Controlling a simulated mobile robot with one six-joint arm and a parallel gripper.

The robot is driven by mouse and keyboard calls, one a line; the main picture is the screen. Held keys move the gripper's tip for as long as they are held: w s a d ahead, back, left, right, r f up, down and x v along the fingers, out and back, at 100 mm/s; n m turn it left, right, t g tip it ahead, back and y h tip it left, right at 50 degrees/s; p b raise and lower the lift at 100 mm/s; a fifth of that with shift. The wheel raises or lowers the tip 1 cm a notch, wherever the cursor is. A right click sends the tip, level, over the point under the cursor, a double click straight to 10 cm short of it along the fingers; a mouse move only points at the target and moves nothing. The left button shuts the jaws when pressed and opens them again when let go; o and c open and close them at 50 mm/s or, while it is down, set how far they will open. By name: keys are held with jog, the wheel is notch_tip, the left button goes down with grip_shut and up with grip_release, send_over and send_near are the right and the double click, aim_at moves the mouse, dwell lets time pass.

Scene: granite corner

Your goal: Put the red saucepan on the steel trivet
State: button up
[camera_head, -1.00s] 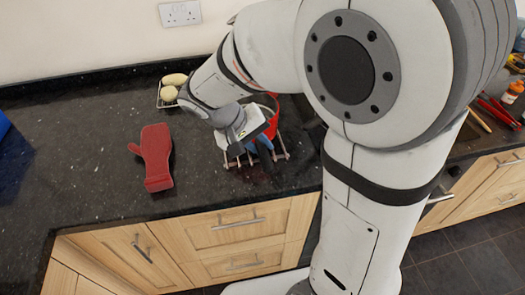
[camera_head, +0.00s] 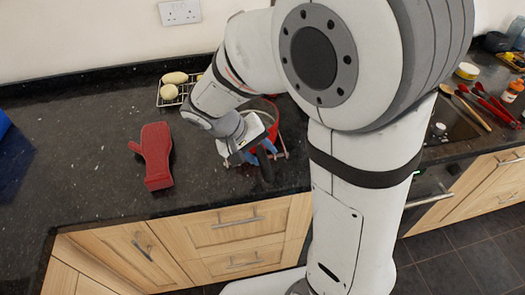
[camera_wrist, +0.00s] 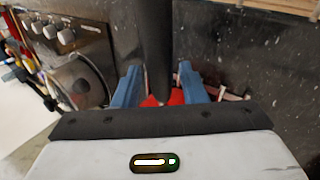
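The red saucepan (camera_head: 272,128) is mostly hidden behind my gripper in the head view. Its black handle (camera_head: 264,164) points toward the counter's front edge. The steel trivet (camera_head: 284,154) shows as thin bars around the pan's near side; whether the pan rests on it I cannot tell. My gripper (camera_head: 264,150) has its blue fingers apart near the handle. In the wrist view the handle (camera_wrist: 156,45) lies between the two fingers, with gaps on both sides, and a patch of red pan (camera_wrist: 176,97) shows beyond the palm edge.
A red oven mitt (camera_head: 155,156) lies on the dark counter to the left. A wire rack (camera_head: 163,102) with pale oval items stands behind it. Wooden and red-handled utensils (camera_head: 480,105) lie at the right. The counter's front left is clear.

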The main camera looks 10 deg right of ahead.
jog(key=v, duration=1.2)
jog(key=s+d+y, duration=0.1)
jog(key=d, duration=0.1)
jog(key=s+d+y, duration=0.1)
jog(key=d, duration=0.1)
jog(key=s+d+f+y, duration=0.1)
jog(key=s+d, duration=0.1)
jog(key=shift+d, duration=0.3)
jog(key=s+d+f+m+t+y, duration=0.1)
jog(key=s+d+f+t+y, duration=0.1)
jog(key=s+d, duration=0.3)
jog(key=shift+s+d+f+y, duration=0.15)
jog(key=shift+s+f+y, duration=0.1)
jog(key=shift+s+y, duration=0.45)
jog(key=shift+w, duration=0.1)
